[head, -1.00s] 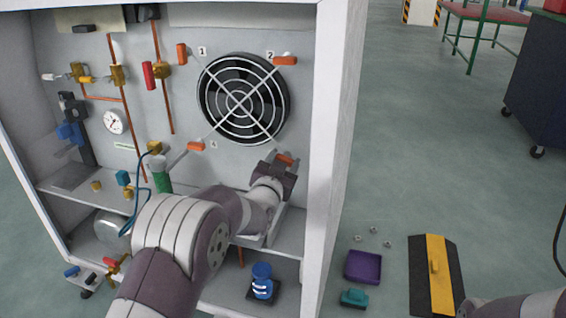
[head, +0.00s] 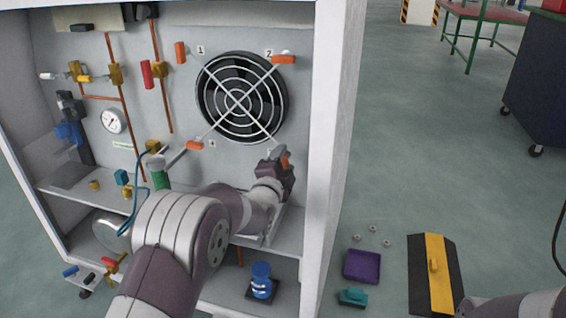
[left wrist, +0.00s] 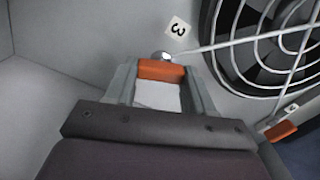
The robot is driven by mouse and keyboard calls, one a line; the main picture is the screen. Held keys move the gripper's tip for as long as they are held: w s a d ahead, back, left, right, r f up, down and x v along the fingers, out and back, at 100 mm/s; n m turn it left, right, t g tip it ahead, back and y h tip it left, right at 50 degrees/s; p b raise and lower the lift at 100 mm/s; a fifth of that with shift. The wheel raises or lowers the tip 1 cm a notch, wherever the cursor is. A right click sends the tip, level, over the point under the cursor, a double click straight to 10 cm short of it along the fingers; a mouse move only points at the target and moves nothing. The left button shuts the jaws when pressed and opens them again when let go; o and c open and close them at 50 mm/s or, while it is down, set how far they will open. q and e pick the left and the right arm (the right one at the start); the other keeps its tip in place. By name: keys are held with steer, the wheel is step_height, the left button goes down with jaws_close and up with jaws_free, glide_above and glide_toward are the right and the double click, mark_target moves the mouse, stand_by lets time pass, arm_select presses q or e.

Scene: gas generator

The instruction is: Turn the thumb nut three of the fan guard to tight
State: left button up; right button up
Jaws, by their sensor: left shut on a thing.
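The fan guard (head: 241,98) is a round wire grille over a black fan on the cabinet's back wall, with orange thumb nuts at its corners. Thumb nut three (head: 285,159) is at the lower right, partly hidden by my left gripper (head: 278,158). In the left wrist view the orange nut (left wrist: 161,70) lies between the fingertips of my left gripper (left wrist: 162,76), beside the label "3" (left wrist: 178,28). The gripper is shut on it. In the head view the nut stands nearly upright. Part of my right arm shows at the lower right; its gripper is out of view.
Other orange thumb nuts are at upper left (head: 181,53), upper right (head: 283,59) and lower left (head: 195,144). The cabinet's right wall (head: 335,120) stands close to my left gripper. A purple tray (head: 362,266) and a yellow-black board (head: 433,275) lie on the floor.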

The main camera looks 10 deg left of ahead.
arm_select(q)
steer(key=shift+f+m, duration=0.15)
steer(key=shift+m, duration=1.65)
steer(key=o, duration=1)
steer(key=shift+o, duration=0.2)
steer(key=shift+s, duration=0.2)
steer(key=s+p, duration=0.4)
steer(key=s, duration=0.8)
steer(key=shift+s+a, duration=0.2)
steer(key=shift+a, duration=0.05)
